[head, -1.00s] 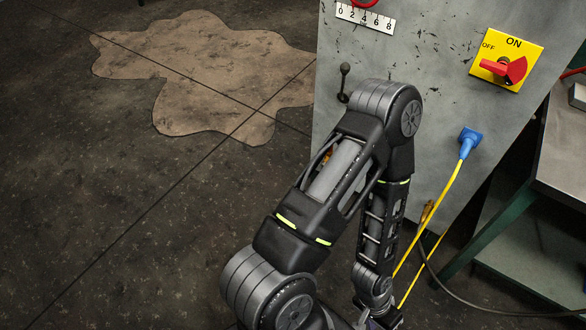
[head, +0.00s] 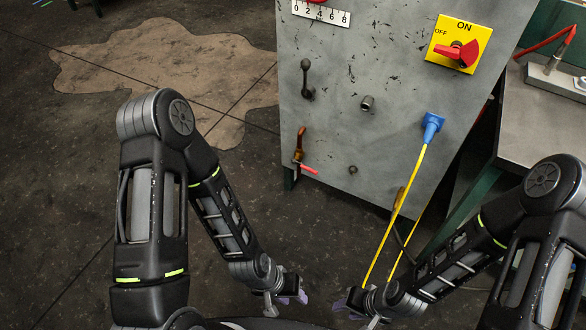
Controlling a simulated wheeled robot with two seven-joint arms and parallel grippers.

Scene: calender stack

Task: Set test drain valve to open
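A small valve with a copper-coloured pipe and a red lever (head: 306,170) is on the lower left of the grey machine panel (head: 330,120). Its lever sticks out to the right, slanting slightly down, across the line of the pipe. No label shows beside it. My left gripper (head: 297,297) is below the valve, in front of the panel and apart from it. My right gripper (head: 345,303) is a little to its right, also low and clear of the valve. Both grippers are small and dark here, and their finger gaps are unclear. Neither shows anything held.
The panel also carries a black lever (head: 306,80), a metal stub (head: 367,103), a yellow ON/OFF switch plate (head: 449,38) and a blue plug (head: 432,125). A yellow cable (head: 400,210) hangs from the plug near my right gripper. A metal bench (head: 530,125) stands at right.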

